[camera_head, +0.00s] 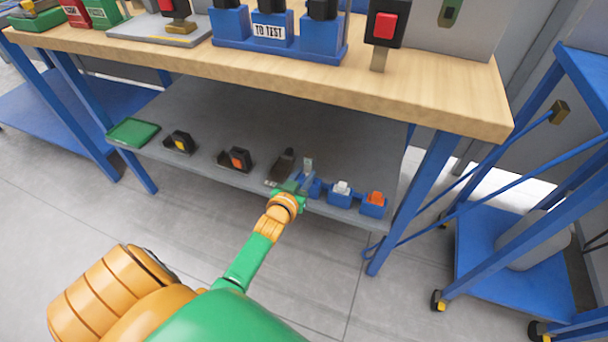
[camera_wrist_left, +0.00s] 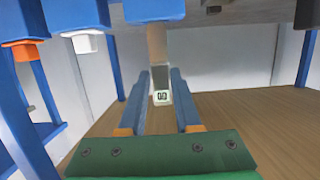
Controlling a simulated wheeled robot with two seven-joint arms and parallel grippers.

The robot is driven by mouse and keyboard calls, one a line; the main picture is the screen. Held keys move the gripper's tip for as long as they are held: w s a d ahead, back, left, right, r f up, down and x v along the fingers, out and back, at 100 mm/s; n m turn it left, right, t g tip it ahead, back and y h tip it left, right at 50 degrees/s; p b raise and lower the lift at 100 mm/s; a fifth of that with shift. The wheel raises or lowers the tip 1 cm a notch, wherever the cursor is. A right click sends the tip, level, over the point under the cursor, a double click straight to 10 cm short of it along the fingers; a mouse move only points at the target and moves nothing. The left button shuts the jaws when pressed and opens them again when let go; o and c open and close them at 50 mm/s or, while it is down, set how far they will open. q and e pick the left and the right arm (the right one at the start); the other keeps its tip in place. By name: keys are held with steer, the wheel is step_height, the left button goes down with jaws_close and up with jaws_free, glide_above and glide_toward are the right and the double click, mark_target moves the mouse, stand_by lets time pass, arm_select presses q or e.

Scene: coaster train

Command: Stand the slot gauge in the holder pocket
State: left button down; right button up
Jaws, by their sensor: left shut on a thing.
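The slot gauge (camera_head: 308,164) is a thin upright piece with a pale top; its labelled end (camera_wrist_left: 161,97) shows between the fingers in the left wrist view. My left gripper (camera_head: 303,184) is shut on it at the shelf's front edge. The leftmost blue holder pocket (camera_head: 314,189) is right beside the gripper and partly hidden by it; it also shows at the top of the left wrist view (camera_wrist_left: 153,10). The gauge's far end meets this pocket's edge in that view; I cannot tell whether it is inside. My right gripper is out of view.
The neighbouring pockets hold a white piece (camera_head: 342,187) and an orange piece (camera_head: 376,198). A dark object (camera_head: 284,164), black devices (camera_head: 236,159) and a green tray (camera_head: 133,132) sit left on the grey shelf (camera_head: 330,135). The wooden tabletop (camera_head: 300,75) overhangs it.

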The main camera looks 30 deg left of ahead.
arm_select(q)
steer(key=shift+f+b, duration=0.95)
steer(key=shift+f, duration=0.2)
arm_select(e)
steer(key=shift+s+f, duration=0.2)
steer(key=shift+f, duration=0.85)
arm_select(q)
steer(key=shift+f+b, duration=0.85)
steer(key=shift+f, duration=0.05)
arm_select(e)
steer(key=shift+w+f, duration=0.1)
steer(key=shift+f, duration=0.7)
arm_select(q)
steer(key=c, duration=0.5)
jaws_free()
steer(key=shift+r, duration=0.1)
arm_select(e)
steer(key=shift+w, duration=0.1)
arm_select(q)
steer(key=shift+p+v, duration=1.5)
steer(key=shift+v, duration=2.1)
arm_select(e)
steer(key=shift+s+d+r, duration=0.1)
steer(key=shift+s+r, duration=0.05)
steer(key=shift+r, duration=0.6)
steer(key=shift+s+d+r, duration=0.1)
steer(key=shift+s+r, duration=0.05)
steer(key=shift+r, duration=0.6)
